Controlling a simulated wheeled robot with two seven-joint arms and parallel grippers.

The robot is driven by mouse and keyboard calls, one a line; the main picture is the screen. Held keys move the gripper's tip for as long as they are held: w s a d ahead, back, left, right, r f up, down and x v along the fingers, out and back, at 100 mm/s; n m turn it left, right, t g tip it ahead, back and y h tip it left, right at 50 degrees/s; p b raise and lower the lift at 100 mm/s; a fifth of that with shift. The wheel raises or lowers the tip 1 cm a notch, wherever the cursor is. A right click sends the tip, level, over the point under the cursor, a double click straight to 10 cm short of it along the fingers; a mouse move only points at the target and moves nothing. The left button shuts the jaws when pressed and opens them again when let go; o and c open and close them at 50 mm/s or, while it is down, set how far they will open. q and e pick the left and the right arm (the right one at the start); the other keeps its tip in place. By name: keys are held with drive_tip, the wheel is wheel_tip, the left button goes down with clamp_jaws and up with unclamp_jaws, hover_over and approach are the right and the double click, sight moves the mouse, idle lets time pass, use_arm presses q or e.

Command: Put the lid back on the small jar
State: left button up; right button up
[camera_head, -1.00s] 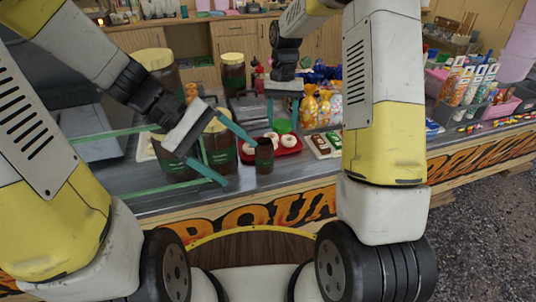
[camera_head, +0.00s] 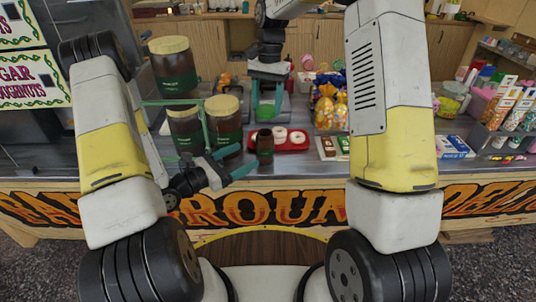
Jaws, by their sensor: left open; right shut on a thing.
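The small jar (camera_head: 265,149) is dark brown and stands upright, with no lid on it, near the counter's front edge. My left gripper (camera_head: 249,158) is open, low at the jar's left, with its teal fingers pointing towards it. I cannot tell whether a finger touches the jar. My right gripper (camera_head: 268,101) hangs above and behind the jar, its fingers pointing down. It is shut on a small green thing (camera_head: 265,113), which looks like the lid. The lid appears apart from the jar; its edges are partly hard to tell.
Large dark jars with cream lids (camera_head: 223,104) stand left of the small jar. A red tray (camera_head: 306,145) with white doughnuts lies right behind it. Boxes (camera_head: 327,149) and orange sweet bags (camera_head: 331,112) are further right. The counter's front edge (camera_head: 300,179) is close.

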sight(266, 146)
drive_tip(key=shift+s+a+r, duration=0.15)
drive_tip(key=shift+s+a, duration=0.05)
drive_tip(key=shift+s, duration=0.05)
use_arm(q)
drive_tip(key=shift+a+f+n+t+y, duration=0.3)
drive_tip(key=shift+f+n+y, duration=0.1)
drive_tip(key=shift+f, duration=0.2)
drive_tip(key=shift+a+f+n+t+y, duration=0.2)
drive_tip(key=shift+f+n+t+y, duration=0.15)
drive_tip(key=shift+f, duration=0.25)
drive_tip(key=x, duration=1.2)
clamp_jaws()
use_arm(e)
drive_tip(key=shift+f, duration=2.5)
